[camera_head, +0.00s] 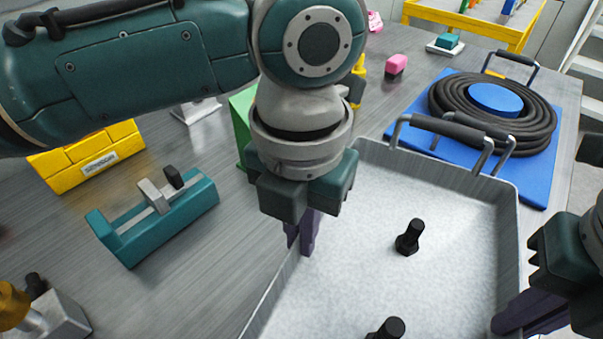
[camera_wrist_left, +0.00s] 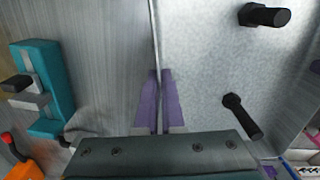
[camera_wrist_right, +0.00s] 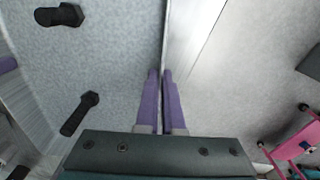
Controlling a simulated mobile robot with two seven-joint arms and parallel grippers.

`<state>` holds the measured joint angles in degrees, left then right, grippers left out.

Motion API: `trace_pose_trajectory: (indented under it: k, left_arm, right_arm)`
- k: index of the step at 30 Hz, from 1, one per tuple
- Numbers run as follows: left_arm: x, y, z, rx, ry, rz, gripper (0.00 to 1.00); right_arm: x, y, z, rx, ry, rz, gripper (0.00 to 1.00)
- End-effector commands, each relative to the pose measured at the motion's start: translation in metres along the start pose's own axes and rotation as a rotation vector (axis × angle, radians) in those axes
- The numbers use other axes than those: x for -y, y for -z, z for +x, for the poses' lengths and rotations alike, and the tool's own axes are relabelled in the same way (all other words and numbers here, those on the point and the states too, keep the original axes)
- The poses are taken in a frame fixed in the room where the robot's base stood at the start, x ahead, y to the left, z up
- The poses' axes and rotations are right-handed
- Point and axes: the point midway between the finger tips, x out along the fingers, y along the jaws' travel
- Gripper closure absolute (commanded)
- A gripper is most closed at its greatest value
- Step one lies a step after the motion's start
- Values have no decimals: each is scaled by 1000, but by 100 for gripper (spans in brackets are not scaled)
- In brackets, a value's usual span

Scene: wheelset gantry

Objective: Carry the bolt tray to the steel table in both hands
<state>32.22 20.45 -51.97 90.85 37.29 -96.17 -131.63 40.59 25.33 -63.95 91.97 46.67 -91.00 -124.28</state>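The bolt tray (camera_head: 455,190) is a shallow grey metal tray with upright walls, at the lower right of the head view. Two black bolts (camera_head: 410,237) (camera_head: 388,328) stand on its floor. My left gripper (camera_head: 303,242) is shut on the tray's left wall; in the left wrist view its purple fingers (camera_wrist_left: 159,80) straddle the thin rim. My right gripper (camera_head: 512,318) is shut on the right wall; its fingers (camera_wrist_right: 160,80) straddle that rim. A brushed grey metal table (camera_head: 215,250) lies beside and beyond the tray. Whether the tray touches it is hidden.
A blue mat (camera_head: 540,185) with a coiled black hose (camera_head: 545,110) lies just beyond the tray's far wall. A teal vise-like block (camera_head: 155,220), yellow bricks (camera_head: 90,160) and a green block (camera_head: 243,112) stand left of the tray. A pink block (camera_head: 396,64) is farther back.

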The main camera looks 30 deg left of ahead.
Motion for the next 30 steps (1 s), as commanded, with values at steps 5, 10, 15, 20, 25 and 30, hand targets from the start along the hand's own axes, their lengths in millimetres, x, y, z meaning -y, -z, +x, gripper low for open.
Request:
trace_pose_trajectory:
  k: [5, 10, 15, 20, 25, 30]
  left_arm:
    - [0, 0, -2, 1, 0, 0, 100]
    - [0, 0, 0, 1, -1, 0, 100]
    - [0, 0, 6, 1, -1, 0, 100]
    - [0, 0, 17, 1, -1, 0, 100]
    - [0, 0, 30, 1, -1, 0, 100]
    - [0, 0, 43, 1, -1, 0, 100]
  right_arm:
    - [0, -1, -2, 1, 1, 1, 100]
    - [0, 0, 0, 1, 1, 1, 100]
    - [0, 0, 6, 1, 1, 1, 100]
    - [0, 0, 17, 1, 1, 1, 100]
    - [0, 0, 30, 1, 1, 1, 100]
    - [0, 0, 43, 1, 1, 1, 100]
